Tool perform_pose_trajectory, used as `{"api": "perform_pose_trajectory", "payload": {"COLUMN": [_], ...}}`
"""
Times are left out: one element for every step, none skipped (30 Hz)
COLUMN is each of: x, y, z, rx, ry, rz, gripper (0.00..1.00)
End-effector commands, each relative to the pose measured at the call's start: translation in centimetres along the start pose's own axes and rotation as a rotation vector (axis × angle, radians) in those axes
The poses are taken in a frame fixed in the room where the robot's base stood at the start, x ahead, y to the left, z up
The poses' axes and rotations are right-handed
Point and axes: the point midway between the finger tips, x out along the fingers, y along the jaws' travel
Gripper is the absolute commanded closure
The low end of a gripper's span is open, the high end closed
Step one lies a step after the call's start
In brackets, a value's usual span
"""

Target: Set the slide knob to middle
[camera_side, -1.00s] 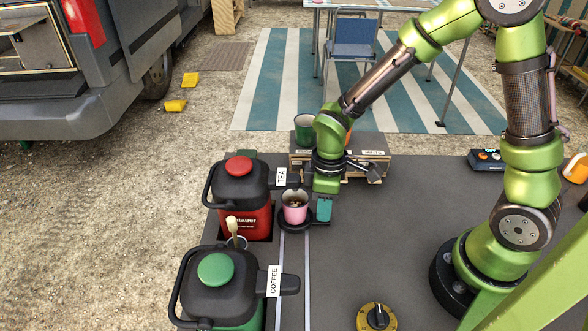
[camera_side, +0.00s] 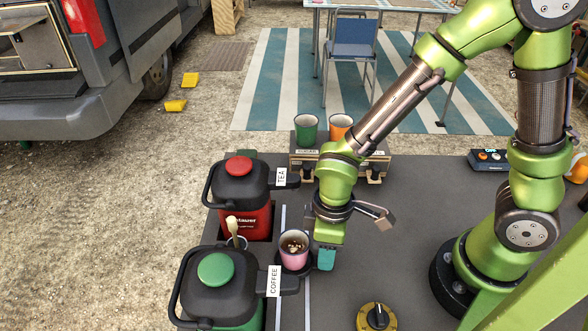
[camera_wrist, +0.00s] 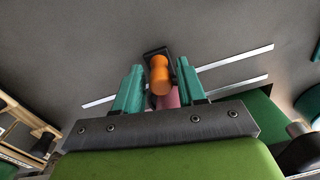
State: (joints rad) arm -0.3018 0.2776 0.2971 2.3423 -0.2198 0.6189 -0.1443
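The slide knob is an orange handle (camera_wrist: 160,75) on a dark carriage, seen between the teal fingers of my gripper (camera_wrist: 159,88) in the wrist view. In the side view my gripper (camera_side: 326,262) hides the knob. The fingers flank the knob closely and appear closed on it. A pink mug (camera_side: 294,259) with brown and pale contents stands upright on the black carriage, left of my fingers. The carriage sits on two pale rails (camera_side: 307,308), between the red TEA dispenser (camera_side: 240,190) and the green COFFEE dispenser (camera_side: 222,285), nearer the COFFEE spout.
A green cup (camera_side: 306,127) and an orange cup (camera_side: 339,127) stand on a wooden rack behind. A black dial with a yellow ring (camera_side: 376,317) is at the front. A small control box (camera_side: 488,159) lies at the right. The counter right of the rails is mostly clear.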

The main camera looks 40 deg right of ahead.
Motion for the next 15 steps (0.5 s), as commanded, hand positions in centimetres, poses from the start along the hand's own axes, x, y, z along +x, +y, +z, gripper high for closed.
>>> {"api": "perform_pose_trajectory", "payload": {"x": [0.0,0.0,0.0,0.0,0.0,0.0,0.0,0.0,0.0,0.0,-0.1,-0.3,-0.5,-0.8,-1.3], "y": [0.0,0.0,0.0,0.0,0.0,0.0,0.0,0.0,0.0,0.1,0.1,0.1,0.1,0.1,0.1], "z": [0.0,0.0,0.0,0.0,0.0,0.0,0.0,0.0,0.1,0.0,0.0,0.0,0.0,0.0,-0.1], "rx": [0.0,0.0,0.0,-0.001,-0.001,-0.001,-0.001,-0.001,-0.001,-0.001,-0.001,0.0,0.0,0.0,0.0], "ry": [0.0,-0.001,-0.001,-0.001,-0.001,-0.001,-0.002,-0.002,-0.002,-0.002,-0.001,0.0,0.001,0.001,0.003], "rz": [0.0,0.0,0.0,0.0,0.0,0.0,0.0,0.0,0.0,0.001,0.001,0.001,0.001,0.002,0.002], "gripper": [0.52,0.49,0.49,0.49,0.49,0.49,0.49,0.49,0.49,0.49,0.49,0.49,0.49,0.49,0.49]}}
